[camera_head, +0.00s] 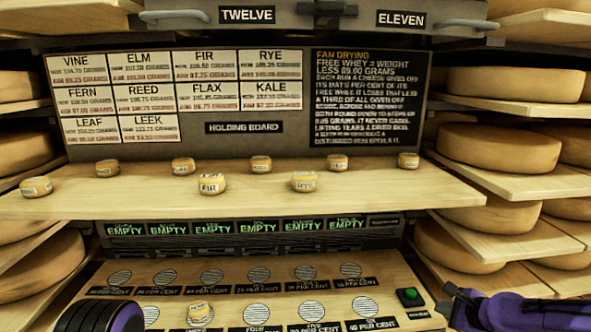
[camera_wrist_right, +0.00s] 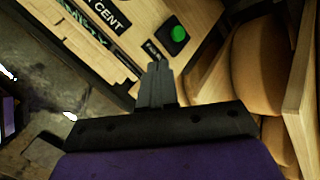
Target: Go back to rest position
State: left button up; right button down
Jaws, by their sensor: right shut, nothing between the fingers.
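My right gripper (camera_head: 450,296) is at the lower right in the head view, beside the lower board's right edge. In the right wrist view its fingers (camera_wrist_right: 157,82) are together with nothing between them. A green button (camera_head: 410,296) on a dark base is just left of the gripper; it also shows in the wrist view (camera_wrist_right: 178,34), beyond the fingertips and apart from them. My left gripper is not in view; only a black and purple part of my left arm shows at the bottom left.
Several small labelled cheeses, one marked FIR (camera_head: 211,184), stand on the wooden shelf (camera_head: 390,200). One small cheese (camera_head: 199,312) is on the lower board (camera_head: 235,295) among round grilles. Racks with large cheese wheels (camera_head: 500,147) flank both sides, close to my right gripper.

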jog(key=s+a+f+n+h, duration=0.45)
jog(key=s+f+n, duration=0.45)
jog(key=s+f, duration=0.25)
jog(key=s+a+f+n+g, duration=0.1)
jog(key=s+f+n+g, duration=0.1)
jog(key=s, duration=0.6)
jog(key=s+a+f+n+g, duration=0.1)
jog(key=s+f+n+g, duration=0.1)
jog(key=s+f, duration=0.3)
jog(key=s+f+n+g+h, duration=0.1)
jog(key=s+f, duration=0.3)
jog(key=s, duration=0.9)
jog(key=shift+a+n+g, duration=0.4)
jog(key=shift+n+g, duration=0.2)
jog(key=shift+n, duration=0.3)
jog(key=shift+a+r, duration=0.1)
jog(key=shift+a, duration=0.05)
